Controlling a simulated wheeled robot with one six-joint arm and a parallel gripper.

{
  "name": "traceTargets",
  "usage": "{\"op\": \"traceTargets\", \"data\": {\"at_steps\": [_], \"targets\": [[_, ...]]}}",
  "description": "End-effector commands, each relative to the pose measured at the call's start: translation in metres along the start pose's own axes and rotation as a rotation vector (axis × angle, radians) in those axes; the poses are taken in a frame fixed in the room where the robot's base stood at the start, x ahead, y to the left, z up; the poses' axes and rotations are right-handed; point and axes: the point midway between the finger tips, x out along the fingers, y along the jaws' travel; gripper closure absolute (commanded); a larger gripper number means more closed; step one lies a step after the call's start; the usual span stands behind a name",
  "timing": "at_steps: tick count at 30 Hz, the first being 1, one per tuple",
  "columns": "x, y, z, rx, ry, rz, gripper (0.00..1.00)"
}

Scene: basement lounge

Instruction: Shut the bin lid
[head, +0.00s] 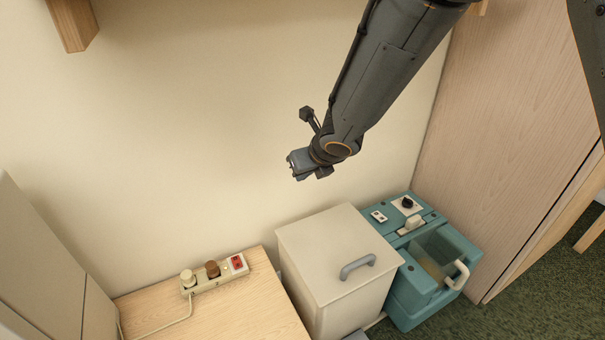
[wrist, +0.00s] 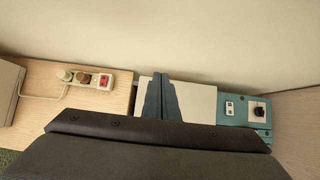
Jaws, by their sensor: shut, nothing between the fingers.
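The bin (head: 325,303) is a pale cream box beside the wall. Its flat lid (head: 325,243) lies across the top with no gap that I can see, and a grey bar handle (head: 358,266) stands near its front right. In the wrist view the pale lid (wrist: 203,103) shows partly behind my fingers; its handle is hidden there. My gripper (head: 297,166) is in the air above and behind the lid, near the wall, apart from it. In the wrist view my gripper's fingers (wrist: 163,80) are together and empty.
A teal machine (head: 425,255) with a knob and a clear tank stands right of the bin, close to it. A wooden surface (head: 245,310) with a power strip (head: 217,274) is at left. A wood panel (head: 500,140) rises at right. The air over the lid is free.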

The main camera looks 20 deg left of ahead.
Motion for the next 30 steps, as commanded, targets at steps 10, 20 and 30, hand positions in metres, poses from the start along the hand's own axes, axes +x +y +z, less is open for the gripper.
{"op": "traceTargets", "data": {"at_steps": [10, 20, 30], "targets": [[-0.030, 0.001, 0.014, 0.000, 0.000, 0.000, 1.00], [-0.063, 0.000, 0.029, 0.002, 0.000, -0.001, 1.00], [-0.085, 0.000, 0.039, 0.000, 0.000, 0.000, 1.00]]}}
